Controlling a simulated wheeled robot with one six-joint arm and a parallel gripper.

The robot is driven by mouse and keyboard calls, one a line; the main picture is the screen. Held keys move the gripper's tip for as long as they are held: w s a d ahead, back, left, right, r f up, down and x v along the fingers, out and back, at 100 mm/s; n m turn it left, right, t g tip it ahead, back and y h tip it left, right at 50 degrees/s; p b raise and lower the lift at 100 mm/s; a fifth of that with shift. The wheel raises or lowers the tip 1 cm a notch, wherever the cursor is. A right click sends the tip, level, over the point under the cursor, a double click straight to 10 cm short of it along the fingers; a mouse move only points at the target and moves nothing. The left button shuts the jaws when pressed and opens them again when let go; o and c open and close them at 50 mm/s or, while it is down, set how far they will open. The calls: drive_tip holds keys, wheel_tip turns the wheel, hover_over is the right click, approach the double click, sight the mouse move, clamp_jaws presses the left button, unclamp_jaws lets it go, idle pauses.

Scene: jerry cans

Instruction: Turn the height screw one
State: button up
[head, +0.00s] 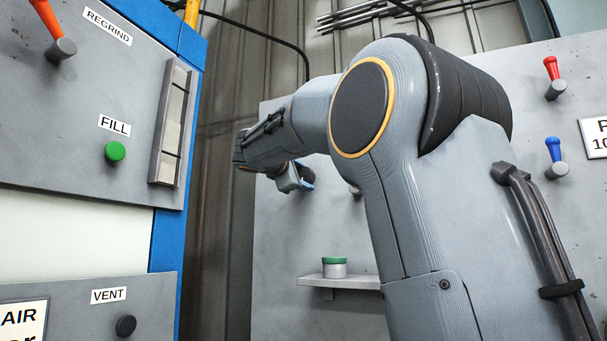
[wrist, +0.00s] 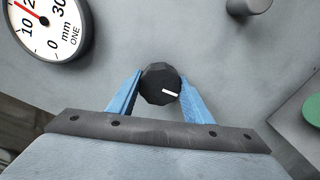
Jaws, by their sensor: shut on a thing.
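The height screw one is a dark faceted knob with a white mark (wrist: 160,84) on the grey panel in the wrist view. Its white mark points to the lower right. My gripper (wrist: 160,92) has its two blue fingers on either side of the knob, shut on it. In the head view my gripper (head: 305,178) reaches the grey panel, and my arm hides the knob there.
A shelf (head: 345,283) with a green-lidded jar (head: 334,267) juts from the panel below. A grey peg (wrist: 248,5) and a green round thing (wrist: 313,108) are right of the knob. The left cabinet carries a green FILL button (head: 115,152) and a VENT knob (head: 126,325).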

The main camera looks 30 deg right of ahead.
drive_tip(key=n+p, duration=0.3)
drive_tip(key=n, duration=0.3)
drive_tip(key=shift+r+n+p, duration=0.1)
drive_tip(key=shift+n+p, duration=0.2)
drive_tip(key=shift+p, duration=0.1)
drive_tip(key=n+p, duration=0.3)
drive_tip(key=n, duration=0.1)
drive_tip(key=shift+n+p, duration=0.85)
drive_tip(key=shift+n, duration=0.25)
drive_tip(key=o, duration=1.1)
drive_tip(key=shift+c, duration=0.2)
drive_tip(key=shift+a, duration=0.1)
drive_tip(key=b+v, duration=0.3)
drive_tip(key=v, duration=0.4)
drive_tip(key=shift+s+a, duration=0.25)
